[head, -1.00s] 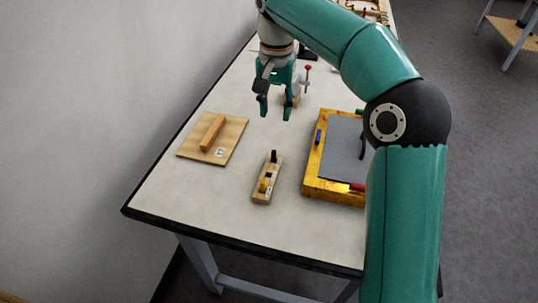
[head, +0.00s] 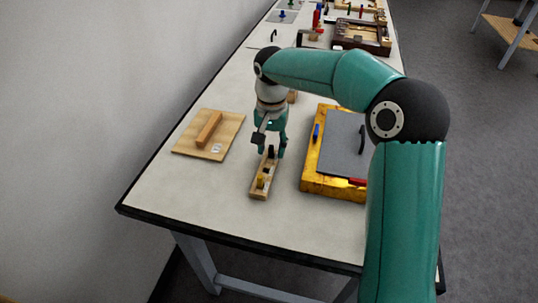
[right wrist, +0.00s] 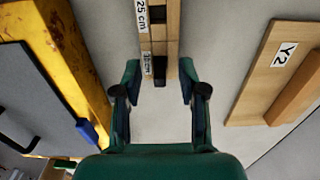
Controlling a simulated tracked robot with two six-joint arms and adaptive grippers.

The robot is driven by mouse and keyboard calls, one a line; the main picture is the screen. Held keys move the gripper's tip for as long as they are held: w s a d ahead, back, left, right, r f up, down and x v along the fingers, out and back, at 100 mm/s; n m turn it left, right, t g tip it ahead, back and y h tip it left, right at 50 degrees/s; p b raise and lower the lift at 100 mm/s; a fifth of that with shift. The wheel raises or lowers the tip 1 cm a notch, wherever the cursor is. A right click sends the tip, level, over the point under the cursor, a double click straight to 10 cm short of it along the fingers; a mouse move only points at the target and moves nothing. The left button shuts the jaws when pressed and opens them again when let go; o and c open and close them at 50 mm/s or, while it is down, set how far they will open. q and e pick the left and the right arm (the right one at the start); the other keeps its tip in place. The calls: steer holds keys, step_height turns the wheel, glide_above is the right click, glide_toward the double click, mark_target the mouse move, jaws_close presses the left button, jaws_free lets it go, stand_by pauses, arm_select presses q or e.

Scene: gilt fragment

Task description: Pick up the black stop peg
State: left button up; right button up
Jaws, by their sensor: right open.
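The black stop peg (head: 271,151) stands at the far end of a narrow wooden block (head: 257,193) on the table. My right gripper (head: 270,148) points down over that end, open, with its fingers on either side of the peg. In the right wrist view, the black peg (right wrist: 160,72) lies between the two spread fingertips (right wrist: 160,78), apart from both. The block (right wrist: 173,40) carries white labels, one reading "25 cm". My left gripper is not in view.
A wooden board labelled Y2 (right wrist: 262,75) lies to the left in the head view. A yellow box with a grey lid (head: 312,184) stands right.

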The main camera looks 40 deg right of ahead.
steer(key=shift+f, duration=0.2)
jaws_close()
stand_by(0.3)
